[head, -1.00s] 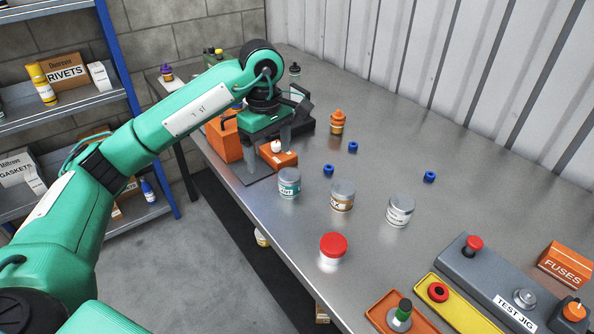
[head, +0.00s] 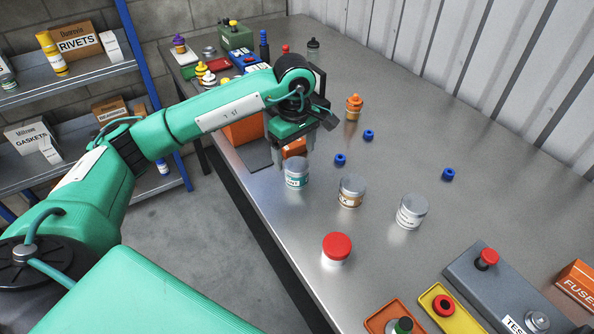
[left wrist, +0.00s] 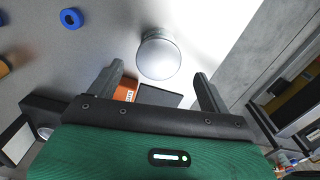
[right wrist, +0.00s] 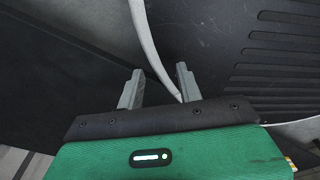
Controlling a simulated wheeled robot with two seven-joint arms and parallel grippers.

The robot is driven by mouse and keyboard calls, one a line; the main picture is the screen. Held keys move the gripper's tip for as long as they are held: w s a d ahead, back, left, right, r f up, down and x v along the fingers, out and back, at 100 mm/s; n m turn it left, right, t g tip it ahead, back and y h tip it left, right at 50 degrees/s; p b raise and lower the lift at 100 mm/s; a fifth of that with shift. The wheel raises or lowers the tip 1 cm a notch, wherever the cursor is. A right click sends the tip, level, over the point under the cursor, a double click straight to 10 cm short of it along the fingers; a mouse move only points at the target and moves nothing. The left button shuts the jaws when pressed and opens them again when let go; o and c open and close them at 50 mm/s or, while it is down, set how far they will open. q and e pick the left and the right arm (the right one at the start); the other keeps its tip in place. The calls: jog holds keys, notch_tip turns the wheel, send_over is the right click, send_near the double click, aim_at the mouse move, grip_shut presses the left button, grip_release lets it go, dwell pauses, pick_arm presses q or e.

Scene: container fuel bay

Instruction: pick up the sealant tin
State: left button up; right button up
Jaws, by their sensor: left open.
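Several small grey-lidded tins stand on the steel bench. The one with a teal label (head: 296,174) may be the sealant tin; its lettering is only partly legible. A brown-labelled tin (head: 351,192) and a white-labelled tin (head: 411,211) stand to its right. My left gripper (head: 292,152) is open, pointing down, just behind and above the teal-labelled tin. In the left wrist view a grey tin lid (left wrist: 160,56) shows between and beyond the open fingertips (left wrist: 158,74), with nothing held. My right gripper (right wrist: 160,76) is open and empty, seen only in its wrist view.
A red-lidded tub (head: 337,249) stands near the bench's front edge. An orange box (head: 243,130) is by my left gripper. The grey test jig (head: 497,285) occupies the near right.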

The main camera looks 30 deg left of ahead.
aim_at(297, 164)
pick_arm(q)
jog(key=shift+d+f, duration=0.1)
jog(key=shift+f, duration=0.2)
notch_tip(297, 164, down, 3)
jog(key=shift+d+f+p, duration=0.15)
jog(key=shift+f+p, duration=0.05)
jog(key=shift+p, duration=0.65)
jog(key=shift+f, duration=0.55)
pick_arm(e)
jog(key=shift+s+d+r, duration=0.2)
jog(key=shift+s+d, duration=0.15)
jog(key=shift+s, duration=0.25)
jog(key=shift+s+d+r, duration=0.2)
jog(key=shift+s+d, duration=0.1)
jog(key=shift+s, duration=0.3)
pick_arm(q)
jog(key=c, duration=0.9)
jog(key=shift+c, duration=1.3)
pick_arm(e)
jog(key=shift+w, duration=0.15)
pick_arm(q)
jog(key=shift+r, duration=0.1)
pick_arm(e)
jog(key=shift+a, duration=0.1)
